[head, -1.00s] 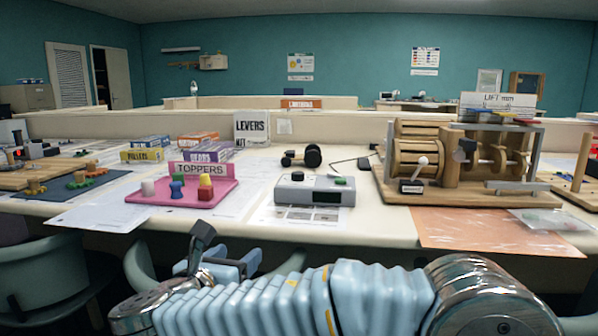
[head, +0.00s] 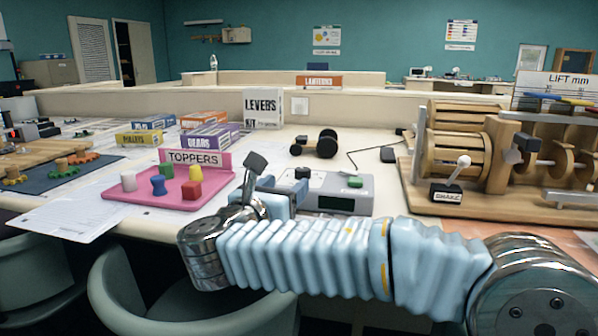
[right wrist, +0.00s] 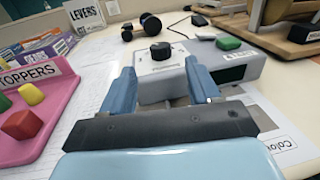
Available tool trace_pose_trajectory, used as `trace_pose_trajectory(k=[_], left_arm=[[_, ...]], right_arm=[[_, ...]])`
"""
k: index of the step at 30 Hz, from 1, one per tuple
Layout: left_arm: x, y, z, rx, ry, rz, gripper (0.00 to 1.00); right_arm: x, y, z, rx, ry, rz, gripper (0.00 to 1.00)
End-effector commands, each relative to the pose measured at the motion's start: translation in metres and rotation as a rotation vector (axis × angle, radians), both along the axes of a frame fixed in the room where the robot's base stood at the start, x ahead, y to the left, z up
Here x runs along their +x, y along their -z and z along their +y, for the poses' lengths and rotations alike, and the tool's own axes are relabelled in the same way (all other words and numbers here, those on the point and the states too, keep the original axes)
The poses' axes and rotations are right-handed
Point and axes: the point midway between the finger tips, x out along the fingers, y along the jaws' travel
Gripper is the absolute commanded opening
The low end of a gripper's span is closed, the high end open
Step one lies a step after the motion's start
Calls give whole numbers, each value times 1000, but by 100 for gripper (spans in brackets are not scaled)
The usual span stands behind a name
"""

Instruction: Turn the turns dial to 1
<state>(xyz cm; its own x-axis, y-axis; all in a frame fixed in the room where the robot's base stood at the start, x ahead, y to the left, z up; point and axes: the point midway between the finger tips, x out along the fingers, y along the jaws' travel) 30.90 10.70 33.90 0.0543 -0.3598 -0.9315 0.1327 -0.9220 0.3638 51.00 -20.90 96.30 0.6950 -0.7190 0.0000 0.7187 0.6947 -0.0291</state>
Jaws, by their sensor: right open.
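The turns dial appears to be the black knob (head: 302,173) on top of a grey control box (head: 335,203), which also has a green button (head: 355,182) and a dark display. In the right wrist view the black knob (right wrist: 160,51) stands upright, ahead of and between the fingers, with faint marks on the box top around it. Their values are too small to read. My right gripper (right wrist: 162,85) is open and empty, its blue fingers at the near edge of the box, short of the knob. In the head view my right gripper (head: 268,196) covers the box's left end. My left gripper is out of view.
A pink toppers tray (head: 135,196) with several coloured pieces lies left of my right gripper. A wooden crank machine (head: 425,192) stands to the right. A black wheeled piece (head: 315,146) sits behind the box. A chair (head: 130,270) is below the table edge.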

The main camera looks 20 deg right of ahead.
Motion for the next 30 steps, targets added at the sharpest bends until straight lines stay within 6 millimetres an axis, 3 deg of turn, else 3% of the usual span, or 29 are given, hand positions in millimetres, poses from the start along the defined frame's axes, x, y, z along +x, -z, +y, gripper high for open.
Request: trace_pose_trajectory(k=[9, 22, 30], left_arm=[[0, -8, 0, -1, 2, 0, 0], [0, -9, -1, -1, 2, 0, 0], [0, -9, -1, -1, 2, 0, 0]], right_arm=[[42, -1, -44, 1, 2, 1, 61], [51, 0, -52, 0, -1, 0, 61], [51, 0, -52, 0, -1, 0, 21]])
